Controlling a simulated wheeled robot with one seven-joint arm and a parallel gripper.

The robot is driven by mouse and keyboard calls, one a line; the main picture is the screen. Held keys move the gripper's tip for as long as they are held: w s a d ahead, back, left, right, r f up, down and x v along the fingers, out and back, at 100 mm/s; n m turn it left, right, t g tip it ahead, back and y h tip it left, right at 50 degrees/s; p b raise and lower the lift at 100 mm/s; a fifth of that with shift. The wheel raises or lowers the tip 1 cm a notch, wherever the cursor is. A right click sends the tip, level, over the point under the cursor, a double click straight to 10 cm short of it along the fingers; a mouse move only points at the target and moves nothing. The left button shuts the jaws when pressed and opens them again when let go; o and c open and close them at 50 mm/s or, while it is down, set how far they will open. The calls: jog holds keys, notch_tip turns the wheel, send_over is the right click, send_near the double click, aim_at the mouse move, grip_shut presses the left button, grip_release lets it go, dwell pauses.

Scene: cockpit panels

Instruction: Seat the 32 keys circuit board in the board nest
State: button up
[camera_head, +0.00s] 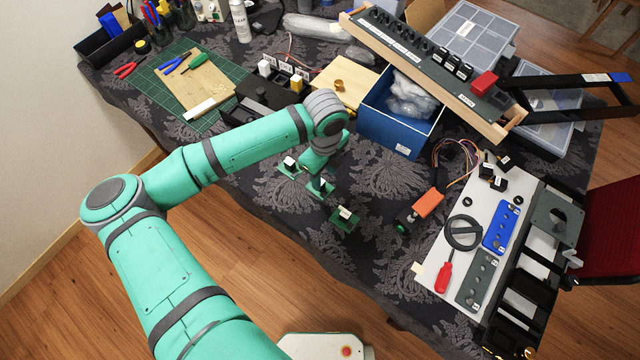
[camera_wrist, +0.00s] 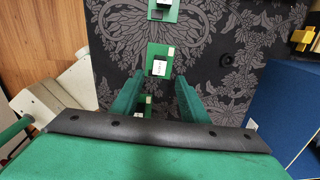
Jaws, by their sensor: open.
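Three small green circuit boards lie in a slanting row on the dark patterned cloth: a far-left one (camera_head: 289,169), a middle one (camera_head: 322,188) and a near-right one (camera_head: 345,219). Each carries a small pale label, too small to read, so I cannot tell which is the 32 keys board. My gripper (camera_head: 319,177) is low over the middle board, which shows just ahead of its fingers in the wrist view (camera_wrist: 159,61). The gripper (camera_wrist: 159,80) is open with nothing held. Another board (camera_wrist: 148,104) is partly hidden behind its bar. I cannot clearly identify the board nest.
A blue box (camera_head: 391,128) with bagged items stands right of the gripper. A long switch panel (camera_head: 430,66) lies behind it. A green mat (camera_head: 160,82) is at left. Cloth around the boards is mostly clear.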

aim_at(323, 184)
notch_tip(323, 184, down, 4)
jog(key=shift+a+f, duration=0.2)
jog(key=shift+f, duration=0.45)
jog(key=shift+s+d, duration=0.1)
grip_shut()
